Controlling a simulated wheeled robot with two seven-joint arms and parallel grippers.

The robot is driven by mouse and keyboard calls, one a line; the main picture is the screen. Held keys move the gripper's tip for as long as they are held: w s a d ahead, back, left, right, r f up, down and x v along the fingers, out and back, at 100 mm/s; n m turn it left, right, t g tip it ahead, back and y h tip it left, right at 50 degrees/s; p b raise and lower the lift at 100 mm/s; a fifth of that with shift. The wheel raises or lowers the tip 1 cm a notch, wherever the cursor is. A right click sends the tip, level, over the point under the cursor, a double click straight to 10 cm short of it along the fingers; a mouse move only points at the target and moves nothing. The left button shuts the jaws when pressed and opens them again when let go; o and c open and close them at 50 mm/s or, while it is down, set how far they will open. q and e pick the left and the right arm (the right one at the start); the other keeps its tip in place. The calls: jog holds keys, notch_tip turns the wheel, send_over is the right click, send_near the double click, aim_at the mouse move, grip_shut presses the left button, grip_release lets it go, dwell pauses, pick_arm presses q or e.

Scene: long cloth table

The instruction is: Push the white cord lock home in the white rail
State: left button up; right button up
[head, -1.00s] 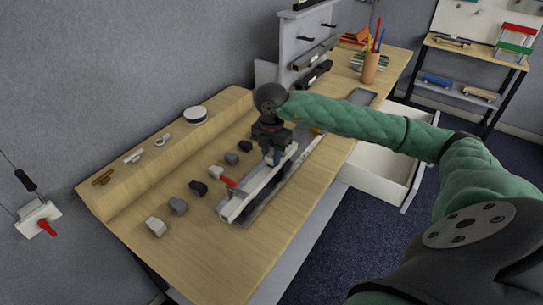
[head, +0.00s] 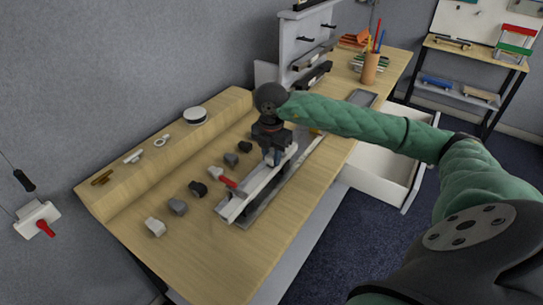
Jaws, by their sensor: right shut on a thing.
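The white rail (head: 240,203) is a long, narrow piece lying diagonally on the wooden table, beside a grey strip. A red lever (head: 229,182) sticks out from the rail's left side, near its front end. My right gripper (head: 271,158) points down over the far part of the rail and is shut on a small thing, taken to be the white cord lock. The fingers and wrist hide nearly all of that piece, so its seating in the rail cannot be told. My left gripper is not in view.
Several small grey and black blocks (head: 178,207) stand in a row left of the rail. A raised ledge (head: 110,198) behind them holds small fittings and a white round piece (head: 195,115). An open white drawer (head: 378,172) juts out at right. The near table corner is clear.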

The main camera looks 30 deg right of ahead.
dwell(0.8)
jog(key=shift+f+b, duration=0.55)
jog(key=shift+b, duration=0.2)
jog(key=shift+r, duration=0.3)
jog(key=shift+r, duration=0.25)
jog(key=shift+b, duration=0.6)
dwell(1.9)
jog(key=shift+f+b, duration=0.45)
jog(key=shift+f, duration=0.1)
jog(key=o, duration=1.1)
jog(key=shift+c, duration=0.2)
jog(key=shift+r, duration=0.15)
